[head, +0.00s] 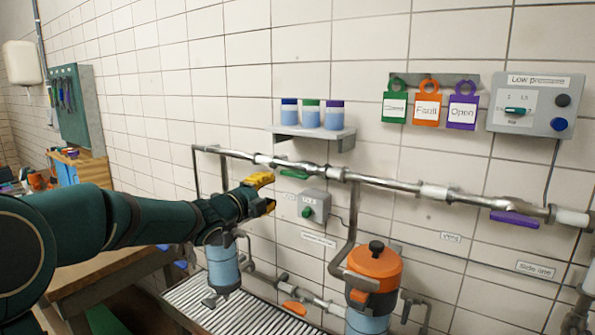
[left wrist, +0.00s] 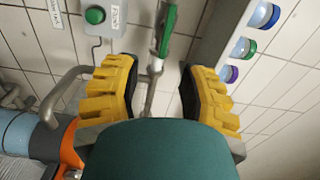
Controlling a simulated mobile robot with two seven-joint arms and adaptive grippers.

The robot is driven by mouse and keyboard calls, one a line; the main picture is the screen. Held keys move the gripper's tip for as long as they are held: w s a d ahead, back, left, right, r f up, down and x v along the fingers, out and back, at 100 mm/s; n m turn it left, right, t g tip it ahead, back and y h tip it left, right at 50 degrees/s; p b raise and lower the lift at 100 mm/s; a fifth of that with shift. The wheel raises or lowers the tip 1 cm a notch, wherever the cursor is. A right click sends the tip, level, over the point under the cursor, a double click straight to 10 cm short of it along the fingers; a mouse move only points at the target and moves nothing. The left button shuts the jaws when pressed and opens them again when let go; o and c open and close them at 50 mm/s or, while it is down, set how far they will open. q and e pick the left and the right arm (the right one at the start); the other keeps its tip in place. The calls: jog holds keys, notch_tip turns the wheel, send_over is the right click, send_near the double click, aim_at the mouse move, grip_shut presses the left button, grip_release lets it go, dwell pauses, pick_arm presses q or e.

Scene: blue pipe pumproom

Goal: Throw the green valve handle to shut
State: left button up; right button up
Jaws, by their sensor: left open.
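The green valve handle (head: 295,173) is on the silver pipe (head: 395,184) along the tiled wall and lies roughly along the pipe. In the left wrist view the green handle (left wrist: 168,30) shows at the top, beyond the fingertips and roughly in line with the gap between them. My left gripper (head: 264,193) has yellow fingers and is just left of and below the handle in the head view. In the left wrist view the gripper (left wrist: 158,85) is open with nothing held, and the pipe shows between its fingers. My right gripper is in neither view.
A grey box with a green button (head: 308,212) is below the handle. A shelf (head: 315,133) with bottles is above it. A purple handle (head: 515,218) is farther right on the pipe, and an orange one (head: 293,308) is low down. An orange-topped canister (head: 375,265) stands below.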

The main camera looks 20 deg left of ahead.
aim_at(292, 175)
pick_arm(q)
jog(key=x, duration=0.4)
jog(key=p+x, duration=0.1)
jog(key=x, duration=0.4)
jog(key=r+p+x, duration=0.1)
jog(key=x, duration=0.3)
jog(key=shift+w, duration=0.35)
grip_shut()
